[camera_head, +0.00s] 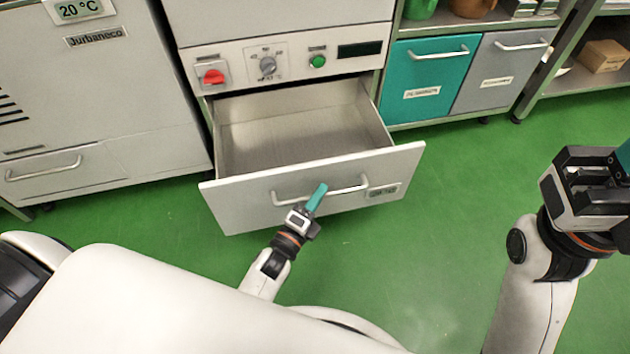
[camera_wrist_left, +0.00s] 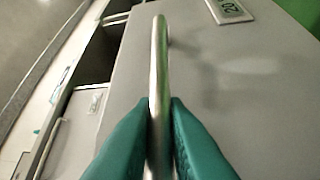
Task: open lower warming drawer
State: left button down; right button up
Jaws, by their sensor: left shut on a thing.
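The lower warming drawer (camera_head: 240,205) is pulled well out below the control panel, and its bare metal inside shows empty in the head view. Its white front carries a bar handle (camera_head: 345,189). My left gripper (camera_head: 316,197) is shut on this handle near its middle. In the left wrist view the teal fingers (camera_wrist_left: 160,130) press on both sides of the metal bar (camera_wrist_left: 158,60). My right gripper (camera_head: 592,165) is raised at the right edge, away from the drawer. Its fingers are partly cut off by the frame.
The control panel (camera_head: 290,62) with a red switch, a dial and a green button sits above the drawer. A teal bin (camera_head: 430,75) and a grey bin (camera_head: 500,75) stand to the right. A grey cabinet (camera_head: 100,100) stands at left. Green floor is clear at right.

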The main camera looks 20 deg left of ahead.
pick_arm(q)
jog(key=shift+s, duration=0.2)
jog(key=c, duration=1.5)
grip_release()
jog(key=shift+o, duration=0.2)
jog(key=shift+d, duration=0.1)
